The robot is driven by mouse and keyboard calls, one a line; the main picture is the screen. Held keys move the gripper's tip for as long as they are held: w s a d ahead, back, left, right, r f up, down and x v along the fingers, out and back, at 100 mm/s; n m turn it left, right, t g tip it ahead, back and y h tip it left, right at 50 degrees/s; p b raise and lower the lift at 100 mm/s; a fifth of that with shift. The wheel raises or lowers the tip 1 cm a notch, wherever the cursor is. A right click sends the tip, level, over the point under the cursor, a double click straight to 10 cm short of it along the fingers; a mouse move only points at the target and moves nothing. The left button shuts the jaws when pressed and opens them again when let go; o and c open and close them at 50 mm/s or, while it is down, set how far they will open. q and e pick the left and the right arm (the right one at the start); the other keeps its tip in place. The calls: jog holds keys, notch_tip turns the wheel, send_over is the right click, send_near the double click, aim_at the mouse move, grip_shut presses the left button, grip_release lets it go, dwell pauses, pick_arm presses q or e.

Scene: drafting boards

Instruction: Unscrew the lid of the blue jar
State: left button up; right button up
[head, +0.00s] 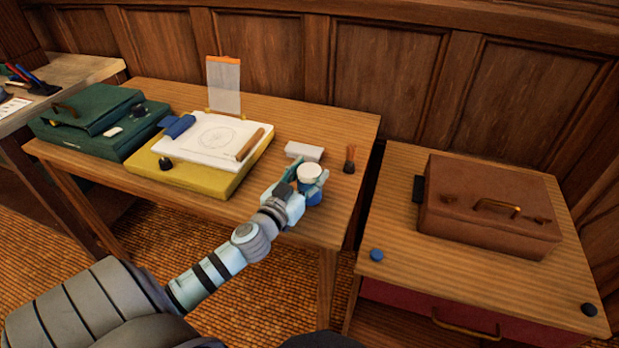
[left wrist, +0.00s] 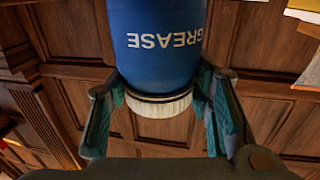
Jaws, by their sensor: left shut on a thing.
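The blue jar (head: 309,198) is upright at the right front part of the wooden table, with its white lid (head: 310,171) on top. In the left wrist view the jar (left wrist: 160,45) appears upside down, with the word GREASE on it, and the lid (left wrist: 160,104) is at its lower end. My left gripper (head: 308,176) reaches in from the left, with one finger on each side at lid height, shut on the lid. The gripper partly hides the jar in the head view. My right gripper is not in view.
A light grey block (head: 304,151) and a small brush-like item (head: 349,160) are close behind the jar. A yellow drafting board (head: 180,176) and a green case (head: 90,120) lie to the left. A brown case (head: 490,215) rests on the right-hand cabinet.

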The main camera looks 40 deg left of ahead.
pick_arm(q)
notch_tip(320, 180, up, 19)
jog(key=p, duration=0.7)
jog(key=o, duration=0.7)
grip_shut()
jog(key=shift+d, duration=0.1)
